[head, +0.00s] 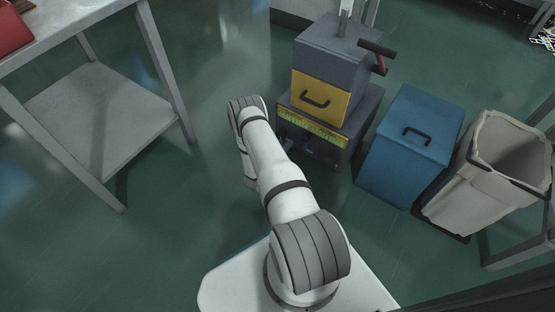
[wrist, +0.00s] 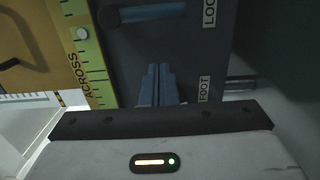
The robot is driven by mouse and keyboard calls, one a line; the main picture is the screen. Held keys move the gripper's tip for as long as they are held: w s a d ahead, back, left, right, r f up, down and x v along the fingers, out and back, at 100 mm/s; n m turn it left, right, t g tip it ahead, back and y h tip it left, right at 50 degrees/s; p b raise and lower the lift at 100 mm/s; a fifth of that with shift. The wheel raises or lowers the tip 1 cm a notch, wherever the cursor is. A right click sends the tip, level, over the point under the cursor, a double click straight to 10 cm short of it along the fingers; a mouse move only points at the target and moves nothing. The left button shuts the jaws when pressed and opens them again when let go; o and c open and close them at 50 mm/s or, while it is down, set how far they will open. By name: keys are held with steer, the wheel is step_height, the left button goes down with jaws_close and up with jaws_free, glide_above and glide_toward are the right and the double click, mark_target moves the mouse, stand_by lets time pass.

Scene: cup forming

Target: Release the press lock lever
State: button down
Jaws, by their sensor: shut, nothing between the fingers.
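The press (head: 335,55) stands at the upper centre of the head view, a grey body with a yellow drawer front and a dark lower panel. In the wrist view that dark panel (wrist: 215,65) fills the middle. A blue bar (wrist: 160,13) lies across it at the top, beside a partly cut-off label starting "LOC"; it looks like the lock lever. My gripper (wrist: 155,70) is shut and empty, its blue fingers pointing at the panel below the bar in the picture, apart from it.
A "FOOT" label (wrist: 204,89) and a yellow-green ruler strip (wrist: 90,55) flank the fingers. A red lever with a black grip (head: 378,52) juts from the press. A blue box (head: 410,145) and beige bin (head: 480,175) stand right. A metal table (head: 100,110) stands left.

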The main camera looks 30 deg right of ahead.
mark_target(305, 146)
steer(key=shift+s+d+b, duration=0.2)
steer(key=shift+s+d, duration=0.4)
steer(key=shift+s, duration=0.25)
steer(key=shift+s+d+b, duration=0.15)
steer(key=shift+s+d, duration=0.4)
steer(key=shift+s, duration=0.25)
